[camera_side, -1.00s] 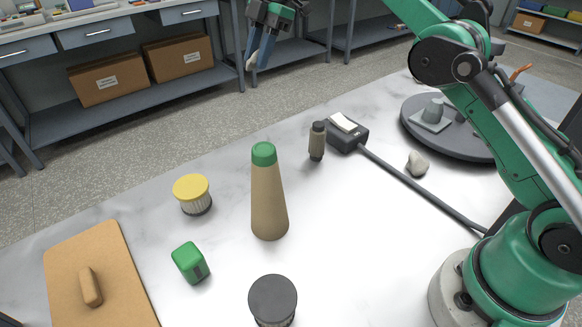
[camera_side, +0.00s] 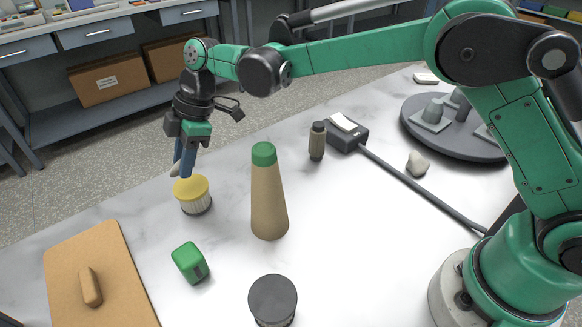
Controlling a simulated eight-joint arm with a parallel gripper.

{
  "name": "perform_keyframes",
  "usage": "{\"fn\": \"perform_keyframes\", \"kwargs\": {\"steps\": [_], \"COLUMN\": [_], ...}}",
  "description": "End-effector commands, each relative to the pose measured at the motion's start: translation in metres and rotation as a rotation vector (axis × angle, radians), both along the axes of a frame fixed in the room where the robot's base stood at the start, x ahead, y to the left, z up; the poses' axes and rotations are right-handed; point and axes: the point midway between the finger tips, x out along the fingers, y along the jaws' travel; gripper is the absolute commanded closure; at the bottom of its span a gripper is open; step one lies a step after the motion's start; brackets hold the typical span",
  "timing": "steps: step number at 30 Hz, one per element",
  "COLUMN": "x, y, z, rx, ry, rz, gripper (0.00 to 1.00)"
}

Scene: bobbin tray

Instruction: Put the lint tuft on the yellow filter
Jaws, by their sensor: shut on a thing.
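The yellow filter (camera_side: 194,193) stands upright on the marble table, left of the tall tan cone. It has a yellow top and a pale pleated side. My gripper (camera_side: 181,170) points down at the filter's top, with its blue fingers shut on the lint tuft (camera_side: 175,170). The tuft is a small pale grey lump, mostly hidden by the fingers. It is at the back left edge of the yellow top; I cannot tell whether it touches it.
A tall tan cone with a green cap (camera_side: 267,195) stands close right of the filter. A green box (camera_side: 190,262) is in front of it, and a brown board (camera_side: 75,250) lies front left. A dark-lidded jar (camera_side: 272,297) stands at the front. A grey turntable (camera_side: 470,150) is far right.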

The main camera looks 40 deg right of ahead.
Motion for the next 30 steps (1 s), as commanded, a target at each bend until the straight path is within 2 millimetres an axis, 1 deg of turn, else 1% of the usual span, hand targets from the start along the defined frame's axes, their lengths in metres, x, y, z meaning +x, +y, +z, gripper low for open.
{"fn": "perform_keyframes", "kwargs": {"steps": [1, 3, 6, 17, 18, 21, 30], "x": [0.0, 0.0, 0.0, 0.0, 0.0, 0.0, 0.0], "y": [0.0, 0.0, 0.0, -0.001, 0.0, -0.001, -0.001], "z": [-0.009, -0.019, -0.028, -0.031, -0.031, -0.031, -0.03], "rx": [0.0, 0.0, 0.0, 0.0, 0.0, 0.0, 0.0], "ry": [0.0, 0.0, 0.0, 0.0, 0.0, 0.0, 0.0], "rz": [0.0, 0.0, 0.0, 0.0, 0.0, 0.0, 0.0], "gripper": [1.0, 1.0, 1.0, 1.0, 0.66, 0.41, 0.41]}}
